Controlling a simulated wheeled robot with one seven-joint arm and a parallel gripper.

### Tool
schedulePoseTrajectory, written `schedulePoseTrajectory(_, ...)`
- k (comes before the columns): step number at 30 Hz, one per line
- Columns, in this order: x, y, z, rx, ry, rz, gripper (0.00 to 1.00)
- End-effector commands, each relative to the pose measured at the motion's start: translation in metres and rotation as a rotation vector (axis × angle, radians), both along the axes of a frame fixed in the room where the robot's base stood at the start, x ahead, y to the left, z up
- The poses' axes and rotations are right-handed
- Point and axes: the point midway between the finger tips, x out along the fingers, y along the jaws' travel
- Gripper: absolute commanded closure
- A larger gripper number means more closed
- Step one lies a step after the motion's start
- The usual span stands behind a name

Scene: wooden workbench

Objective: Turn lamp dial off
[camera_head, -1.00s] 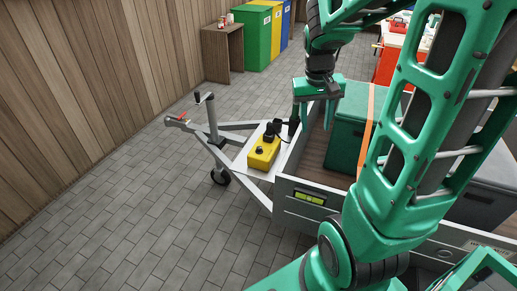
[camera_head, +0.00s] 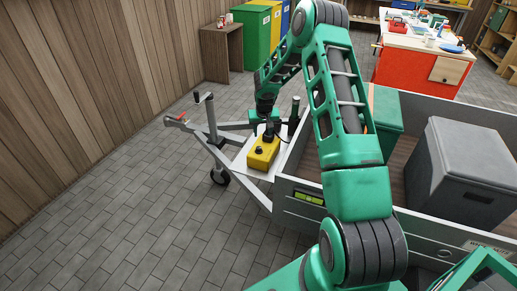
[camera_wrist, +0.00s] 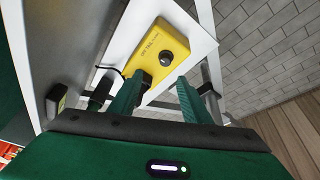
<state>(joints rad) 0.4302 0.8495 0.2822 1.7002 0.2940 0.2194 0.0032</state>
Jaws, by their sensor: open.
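A yellow box (camera_head: 264,155) with a black round dial sits on the white plate at the trailer's front. In the wrist view the yellow box (camera_wrist: 158,42) shows small dark lettering beside the black dial (camera_wrist: 165,60). A second black part (camera_wrist: 142,77) stands at the box's near edge, partly behind my left finger. My gripper (camera_wrist: 162,84) is open, its two green fingers apart and empty, pointing toward the box. The dial lies beyond the fingertips, roughly in line with the gap.
The white plate (camera_wrist: 196,22) carries the box. A jockey wheel post with a crank handle (camera_head: 209,112) stands left of it. A dark upright handle (camera_head: 295,112) stands close on the right. The trailer bed holds a grey case (camera_head: 470,170) and a green box (camera_head: 387,108).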

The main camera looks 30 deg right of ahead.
Motion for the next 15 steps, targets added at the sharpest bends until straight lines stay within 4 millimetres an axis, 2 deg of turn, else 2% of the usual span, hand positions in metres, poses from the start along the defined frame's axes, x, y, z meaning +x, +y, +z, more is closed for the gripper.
schedulePoseTrajectory(1, 0.007, 0.0, -0.015, 0.008, -0.008, -0.004, 0.56)
schedulePoseTrajectory(3, 0.014, 0.001, -0.029, 0.014, -0.022, -0.008, 0.56)
schedulePoseTrajectory(15, 0.031, -0.001, -0.067, 0.023, -0.038, -0.014, 0.56)
